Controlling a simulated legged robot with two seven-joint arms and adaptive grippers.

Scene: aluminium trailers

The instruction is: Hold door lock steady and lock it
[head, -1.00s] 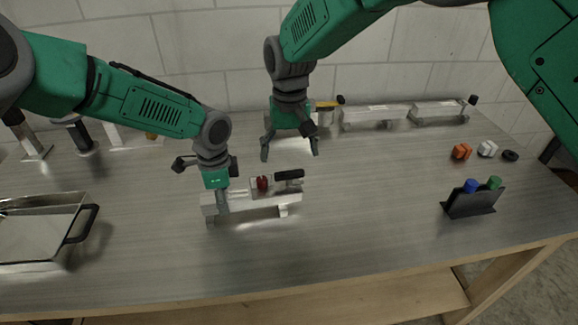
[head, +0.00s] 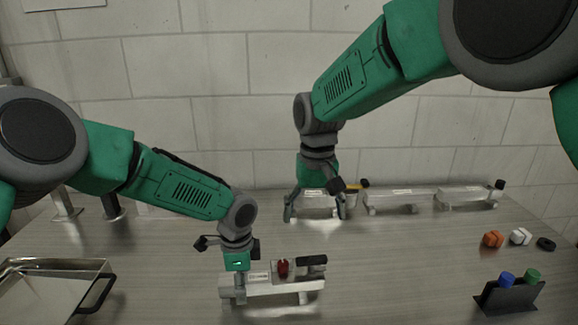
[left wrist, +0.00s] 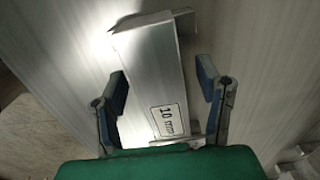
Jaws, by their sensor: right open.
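The near lock piece, an aluminium trailer (head: 270,288), lies on the table with a red knob (head: 283,267) and a black handle (head: 313,261) on its right half. My left gripper (head: 239,285) is down at its left end. In the left wrist view, the gripper (left wrist: 162,85) has its fingers apart on either side of the profile (left wrist: 156,65) with a "10 mm" label, and gaps show at both sides. My right gripper (head: 317,214) is open, in front of a rear trailer (head: 315,201); I cannot tell whether it touches it.
More aluminium trailers (head: 398,199) stand along the back wall. A metal tray (head: 40,295) is at the front left. A dark holder (head: 508,298) with blue and green pieces stands at right, near orange (head: 493,239), white (head: 520,236) and black (head: 545,244) small parts.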

